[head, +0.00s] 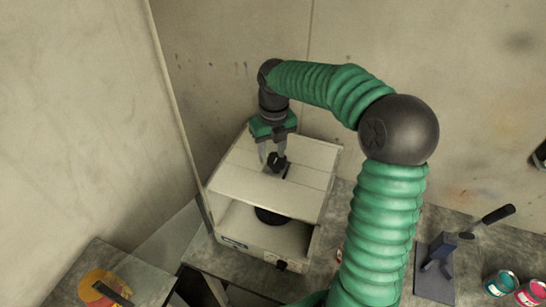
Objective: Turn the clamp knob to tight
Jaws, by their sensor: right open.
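A small dark clamp knob (277,161) stands on the top panel of a pale box-like booth (240,180). A dark slot or plate shows beside it on the panel. My right gripper (273,157) points down over the knob with its jaws open. One finger is left of the knob and the other reaches down close behind or beside it. I cannot tell whether either finger touches the knob. The knob's markings and its setting are too small to read. My left gripper is not in view.
The booth's open front shows a dark round piece (270,216) inside, and a black front knob (281,265) sits low. A grey clamp-like tool (440,262) and paint tins (500,284) stand at right. Walls close in behind and left.

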